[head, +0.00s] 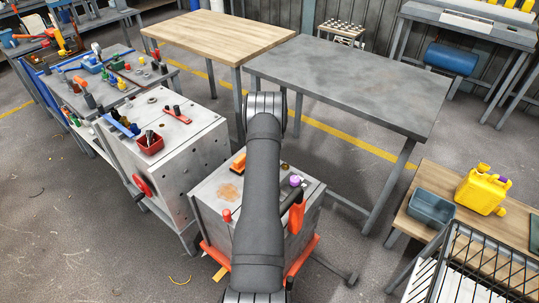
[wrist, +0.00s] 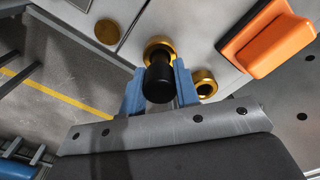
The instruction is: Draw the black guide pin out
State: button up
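The black guide pin (wrist: 159,80) stands in a brass ring (wrist: 161,46) on a light grey metal surface in the wrist view. Its round black head faces the camera. My gripper (wrist: 160,88) has its two blue fingers on either side of the pin. They lie against its sides with no gap that I can see, so it looks shut on the pin. The head and fingers partly hide the pin's lower part and the ring. In the head view, my arm covers the gripper and pin.
An empty brass ring (wrist: 204,83) lies right of the pin, and an orange block (wrist: 267,38) beyond it. A flat brass disc (wrist: 107,31) is at the left. In the head view, a purple knob (head: 295,181) and a red knob (head: 227,215) stand on the grey box near my arm.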

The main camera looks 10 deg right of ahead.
jog(key=c, duration=0.4)
jog(key=shift+r, duration=0.8)
jog(key=shift+r, duration=2.6)
